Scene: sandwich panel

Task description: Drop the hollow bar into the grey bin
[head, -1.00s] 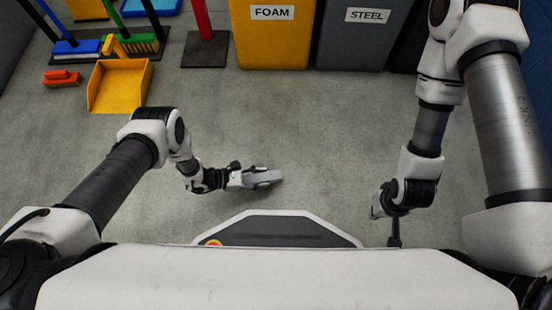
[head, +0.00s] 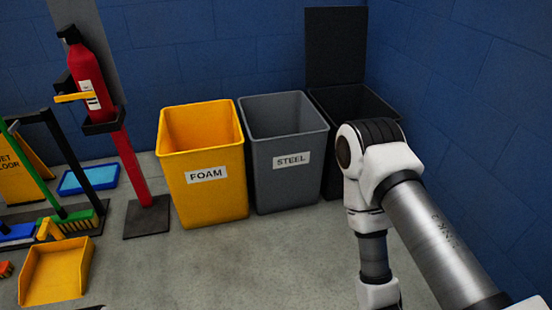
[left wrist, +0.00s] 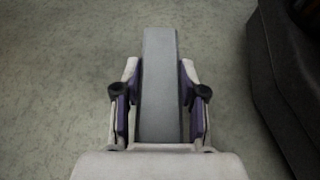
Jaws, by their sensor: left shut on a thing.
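The grey bin (head: 284,155), labelled STEEL, stands on the floor in the middle of the head view, with its top open. In the left wrist view my left gripper (left wrist: 160,100) is shut on the hollow bar (left wrist: 160,60), a flat grey piece that extends forward between the two fingers. The floor shows beneath the bar. The left gripper is outside the head view, so its distance from the bin cannot be told. My right arm enters the head view from the right, but its gripper is out of frame.
A yellow FOAM bin (head: 203,165) stands left of the grey bin. A black bin (head: 350,100) with a raised lid stands to its right. A red extinguisher (head: 88,78) on a stand, brushes and a yellow dustpan (head: 56,272) are at left. Floor before the bins is clear.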

